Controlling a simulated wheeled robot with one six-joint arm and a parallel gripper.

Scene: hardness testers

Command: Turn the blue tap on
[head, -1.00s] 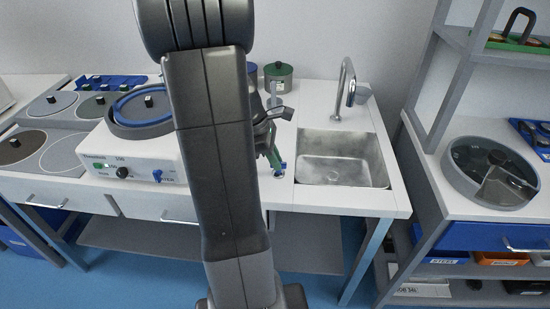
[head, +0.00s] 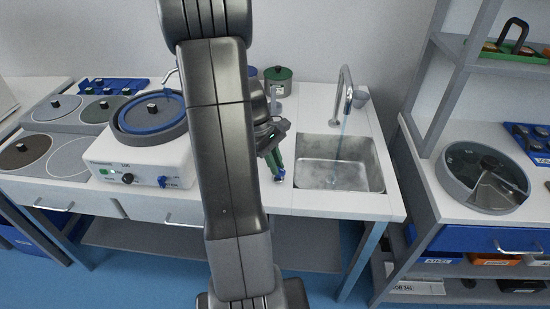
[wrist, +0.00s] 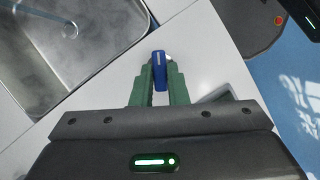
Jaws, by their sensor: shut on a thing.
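The blue tap handle (wrist: 158,75) is a small upright blue lever on the white worktop, in front of the sink's left corner. In the wrist view it sits between the two green fingers of my gripper (wrist: 158,88), which are shut on it. In the head view the gripper (head: 275,165) reaches down to the blue handle (head: 281,176), which is partly hidden by the fingers. The curved metal spout (head: 346,85) stands behind the sink (head: 310,182). A thin pale bluish streak, like water, hangs below the spout, and a ring shows on the basin floor in the wrist view.
A white polishing machine (head: 120,160) with a round blue-rimmed bowl stands left of my arm. Green-lidded jars (head: 278,75) stand at the back. The worktop around the gripper is mostly clear.

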